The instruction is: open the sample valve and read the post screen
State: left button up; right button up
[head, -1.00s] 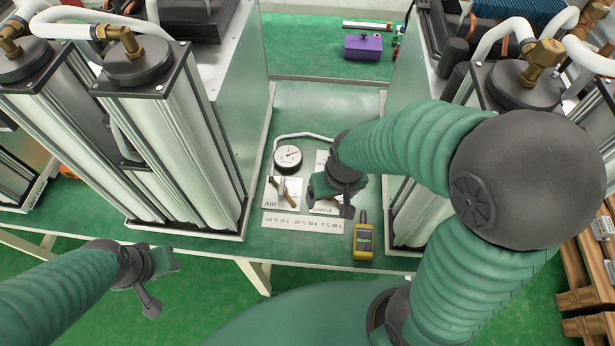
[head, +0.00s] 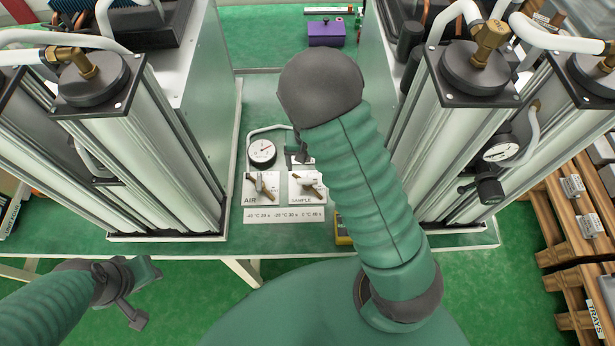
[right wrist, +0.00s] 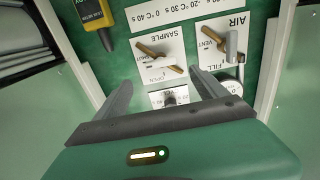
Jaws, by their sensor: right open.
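My right gripper (head: 297,152) is just behind the sample plate, partly hidden by my arm. In the right wrist view its fingers (right wrist: 160,80) are apart and empty, with the sample plate beyond. A yellow meter (head: 342,230) is mostly behind my arm; its screen is cut off in the right wrist view (right wrist: 122,18). My left gripper (head: 143,293) is open and empty at lower left.
A round gauge (head: 262,152) stands behind the AIR plate. A printed strip (head: 284,215) with temperatures and times lies in front. Tall column units flank the bench, the left one (head: 150,160) and the right one (head: 450,150). A purple box (head: 326,33) is at the back.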

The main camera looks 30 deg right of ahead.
aim_at(307, 179)
notch_tip(307, 179, down, 8)
jog(key=shift+a+r, duration=0.1)
jog(key=shift+r, duration=0.1)
jog(key=shift+f, duration=0.45)
jog(key=c, duration=1.4)
jog(key=shift+o, duration=0.2)
